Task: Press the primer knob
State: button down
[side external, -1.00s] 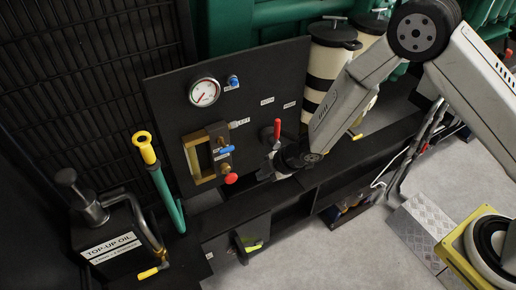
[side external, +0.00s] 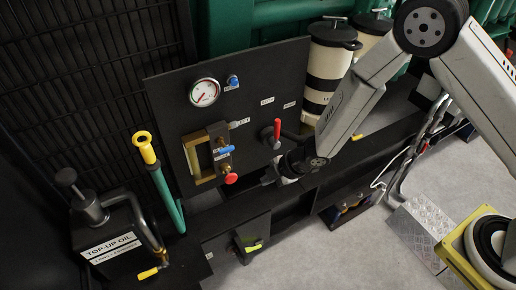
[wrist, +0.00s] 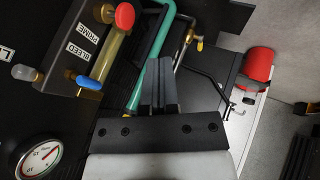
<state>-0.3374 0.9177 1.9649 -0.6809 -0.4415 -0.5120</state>
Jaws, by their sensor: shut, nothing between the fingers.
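The primer knob is a round red knob (side external: 231,178) at the lower end of the brass block on the black panel. In the wrist view the red knob (wrist: 124,15) is at the top, beside the PRIME label (wrist: 88,34). My gripper (side external: 267,180) is to the right of the knob in the side view, apart from it, and its fingers are hard to make out against the dark bench. In the wrist view my gripper (wrist: 160,62) is shut and empty, with the knob above and to the left of its fingertips.
A blue lever (side external: 227,150) sits just above the knob, and a red-handled valve (side external: 277,130) stands out from the panel near my wrist. A gauge (side external: 204,92) is higher up. A green pole with a yellow top (side external: 165,185) and the oil can (side external: 110,245) stand left.

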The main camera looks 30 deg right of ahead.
aim_at(235, 175)
jog(key=shift+w+a+f, duration=0.1)
jog(key=shift+w+f, duration=0.05)
jog(key=w+a+f, duration=0.4)
jog(key=w+f, duration=0.3)
jog(key=w, duration=0.1)
jog(key=shift+a+f, duration=0.2)
jog(key=shift+a, duration=0.1)
dwell(0.8)
jog(key=shift+w, duration=0.15)
dwell(0.4)
jog(key=shift+w, duration=1.25)
jog(key=shift+r, duration=0.1)
